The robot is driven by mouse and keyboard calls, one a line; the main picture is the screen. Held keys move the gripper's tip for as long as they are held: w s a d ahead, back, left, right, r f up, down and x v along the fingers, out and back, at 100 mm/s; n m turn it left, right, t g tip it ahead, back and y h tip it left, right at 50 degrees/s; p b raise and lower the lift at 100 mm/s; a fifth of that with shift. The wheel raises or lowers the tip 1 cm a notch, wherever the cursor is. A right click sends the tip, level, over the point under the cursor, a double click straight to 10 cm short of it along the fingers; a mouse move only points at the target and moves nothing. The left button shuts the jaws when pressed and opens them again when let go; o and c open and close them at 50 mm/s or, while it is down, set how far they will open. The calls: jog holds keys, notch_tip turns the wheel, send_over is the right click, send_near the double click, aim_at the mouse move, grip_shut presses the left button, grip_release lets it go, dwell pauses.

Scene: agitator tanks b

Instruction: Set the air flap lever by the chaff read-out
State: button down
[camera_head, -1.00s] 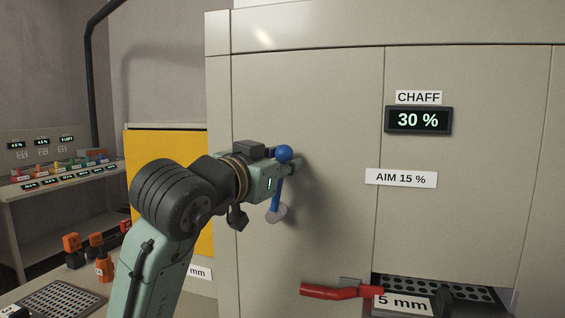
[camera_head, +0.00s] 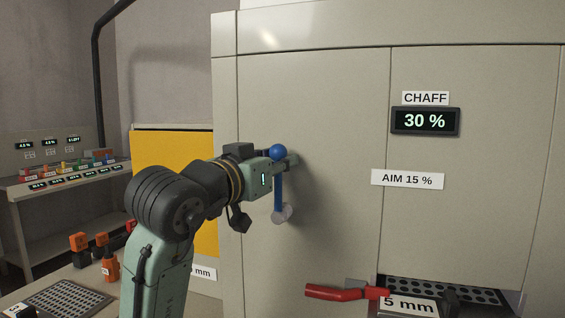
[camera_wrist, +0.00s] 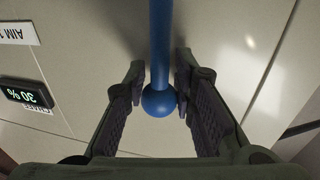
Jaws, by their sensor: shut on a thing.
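The air flap lever (camera_head: 278,186) is a blue rod with a blue ball on top, on the pale cabinet front. It stands nearly upright, its ball a little left of its round pivot below. My gripper (camera_head: 285,160) is at the ball end. In the wrist view the lever (camera_wrist: 160,45) runs between the two fingers of my gripper (camera_wrist: 158,82), which are shut on it near the ball. The finger contact is partly hidden in the head view. The chaff read-out (camera_head: 425,121) shows 30 %. The sign (camera_head: 408,179) below says AIM 15 %.
A red handle (camera_head: 335,292) and a perforated sieve (camera_head: 450,291) marked 5 mm sit low at the right. A yellow panel (camera_head: 170,150) is behind my arm. A bench with small displays (camera_head: 60,185) stands at the far left.

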jog(key=c, duration=1.3)
grip_release()
jog(key=shift+a, duration=0.1)
jog(key=v, duration=1.2)
